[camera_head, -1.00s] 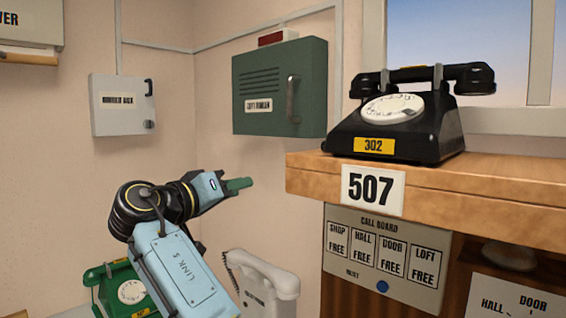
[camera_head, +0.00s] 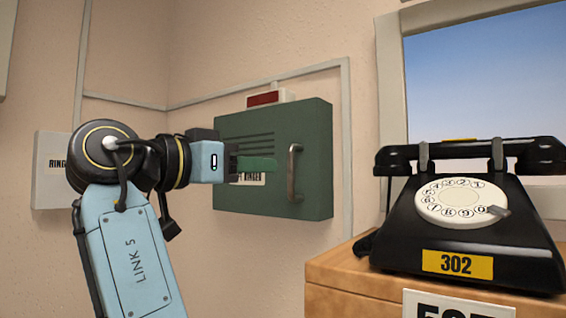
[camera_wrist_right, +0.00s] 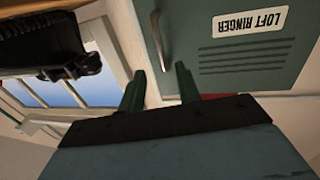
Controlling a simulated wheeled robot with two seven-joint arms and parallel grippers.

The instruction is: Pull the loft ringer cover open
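The loft ringer cover (camera_head: 315,150) is a dark green box front with slots and a white label, partly hidden by my gripper. It looks shut. Its grey upright bar handle (camera_head: 294,173) is near the right edge. My right gripper (camera_head: 268,165) is in front of the cover, with its green fingers pointing right, a little left of the handle. In the right wrist view the cover (camera_wrist_right: 230,75) appears upside down with its handle (camera_wrist_right: 161,42) beyond the gap between the two fingers (camera_wrist_right: 160,80). The fingers are apart and empty. My left gripper is out of view.
A red lamp (camera_head: 264,99) is on top of the box. A black dial phone (camera_head: 465,225) marked 302 stands on a wooden shelf (camera_head: 345,285) to the right. A grey wall box (camera_head: 50,185) is at the left, partly behind my arm.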

